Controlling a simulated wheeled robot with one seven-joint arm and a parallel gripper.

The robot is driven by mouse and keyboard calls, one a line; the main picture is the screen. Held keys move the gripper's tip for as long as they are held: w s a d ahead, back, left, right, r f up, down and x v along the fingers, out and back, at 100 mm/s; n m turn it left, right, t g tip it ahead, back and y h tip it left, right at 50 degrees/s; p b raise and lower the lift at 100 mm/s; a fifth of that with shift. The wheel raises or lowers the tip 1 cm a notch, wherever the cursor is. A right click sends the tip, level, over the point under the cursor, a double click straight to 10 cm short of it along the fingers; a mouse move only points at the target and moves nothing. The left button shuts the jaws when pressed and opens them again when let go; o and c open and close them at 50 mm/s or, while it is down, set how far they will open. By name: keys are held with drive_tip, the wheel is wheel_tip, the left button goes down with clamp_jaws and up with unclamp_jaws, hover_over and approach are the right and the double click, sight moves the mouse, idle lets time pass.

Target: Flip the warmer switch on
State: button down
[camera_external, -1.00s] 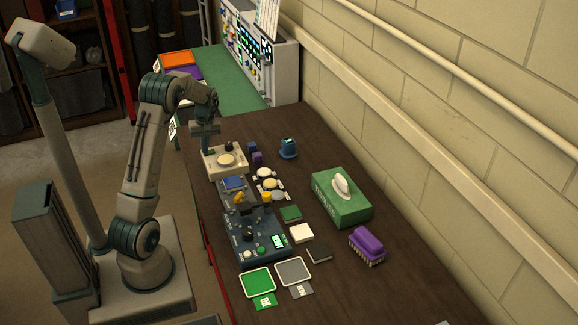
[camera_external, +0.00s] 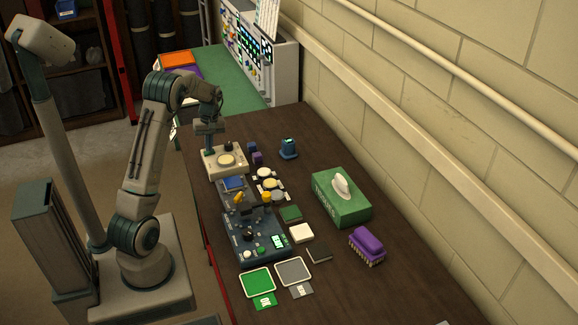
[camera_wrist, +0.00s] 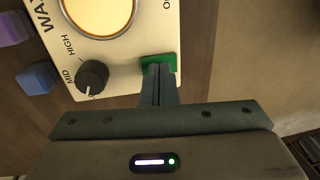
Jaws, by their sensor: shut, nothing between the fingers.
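The warmer is a cream box (camera_external: 236,169) with a round amber pan, at the far left part of the dark bench. In the wrist view its cream top (camera_wrist: 120,72) shows a black knob (camera_wrist: 92,75) beside "MID" and "HIGH" marks. A green switch (camera_wrist: 168,58) sits near the warmer's edge, with a printed "O" beside it. My gripper (camera_wrist: 158,70) is shut and empty, its fingertips over the switch and partly hiding it. I cannot tell whether they touch it or which way it is tipped. In the external view my gripper (camera_external: 209,150) points down at the warmer's left rear corner.
A blue control box (camera_external: 262,250) stands nearer the front. Small purple and blue blocks (camera_external: 256,157) are right of the warmer.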

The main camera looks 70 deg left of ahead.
sight(206, 153)
wheel_tip(206, 153, up, 14)
drive_tip(key=s, duration=0.1)
drive_tip(key=shift+s, duration=0.35)
drive_tip(key=shift+f, duration=0.15)
drive_tip(key=w+d+r+m+t, duration=0.15)
drive_tip(key=d+m, duration=0.25)
drive_tip(key=d, duration=0.8)
drive_tip(key=w+d+r+m+t, duration=0.1)
drive_tip(key=w+d+r+m, duration=0.25)
drive_tip(key=d, duration=0.85)
drive_tip(key=s+d+f+m+t, duration=0.1)
drive_tip(key=s+d+m, duration=0.4)
drive_tip(key=d, duration=0.5)
drive_tip(key=s+d+f+m+t, duration=0.1)
drive_tip(key=s+d+f+m, duration=0.2)
drive_tip(key=d, duration=0.7)
drive_tip(key=shift+s+f+m, duration=0.25)
drive_tip(key=shift+s+m, duration=0.75)
drive_tip(key=shift+m, duration=0.25)
